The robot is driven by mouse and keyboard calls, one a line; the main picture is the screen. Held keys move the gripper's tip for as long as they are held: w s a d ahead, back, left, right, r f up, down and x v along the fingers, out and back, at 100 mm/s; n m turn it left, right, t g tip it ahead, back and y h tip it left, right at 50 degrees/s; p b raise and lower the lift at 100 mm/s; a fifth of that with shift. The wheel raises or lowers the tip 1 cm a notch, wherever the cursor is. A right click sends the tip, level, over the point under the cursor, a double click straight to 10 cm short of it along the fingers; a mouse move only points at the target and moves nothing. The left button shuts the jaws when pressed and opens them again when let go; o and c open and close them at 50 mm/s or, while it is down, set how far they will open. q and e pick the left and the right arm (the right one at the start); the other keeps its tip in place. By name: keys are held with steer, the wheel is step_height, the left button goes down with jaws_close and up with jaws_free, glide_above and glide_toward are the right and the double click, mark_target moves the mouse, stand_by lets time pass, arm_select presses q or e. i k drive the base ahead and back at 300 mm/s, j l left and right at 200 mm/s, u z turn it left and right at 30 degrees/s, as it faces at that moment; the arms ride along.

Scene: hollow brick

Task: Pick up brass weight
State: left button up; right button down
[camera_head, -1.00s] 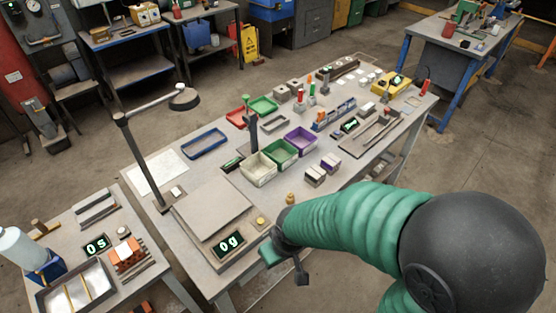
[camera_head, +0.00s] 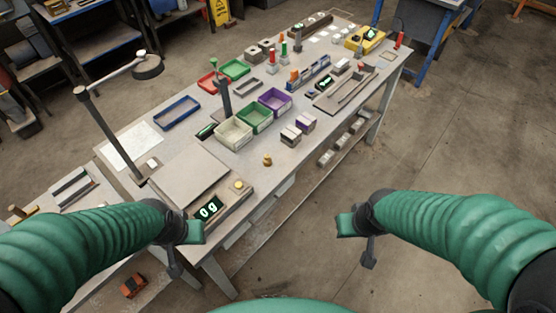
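The brass weight (camera_head: 267,160), a small knobbed golden piece, stands upright on the workbench (camera_head: 283,183) near its front edge, right of the scale. The scale (camera_head: 190,172) has a bare flat plate, and its display (camera_head: 209,208) reads 0 g. My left gripper (camera_head: 183,248) is in front of the scale, low and left of the weight, with its green and dark tips apart and nothing between them. My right gripper (camera_head: 356,239) is off the bench's front edge, below and right of the weight. It looks open and empty.
White (camera_head: 233,134), green (camera_head: 254,118) and purple (camera_head: 275,101) bins stand behind the weight. Small blocks (camera_head: 298,127) sit to its right. A lamp post (camera_head: 108,133) rises at the bench's left. The bench around the weight is clear.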

mark_target(266, 160)
steer(key=u, duration=1)
steer(key=l+u, duration=1.5)
steer(key=k+l, duration=0.1)
steer(key=l, duration=0.2)
steer(key=k+l, duration=0.15)
steer(key=l, duration=0.15)
steer(key=k+l, duration=0.1)
steer(key=l, duration=0.25)
steer(key=u, duration=0.05)
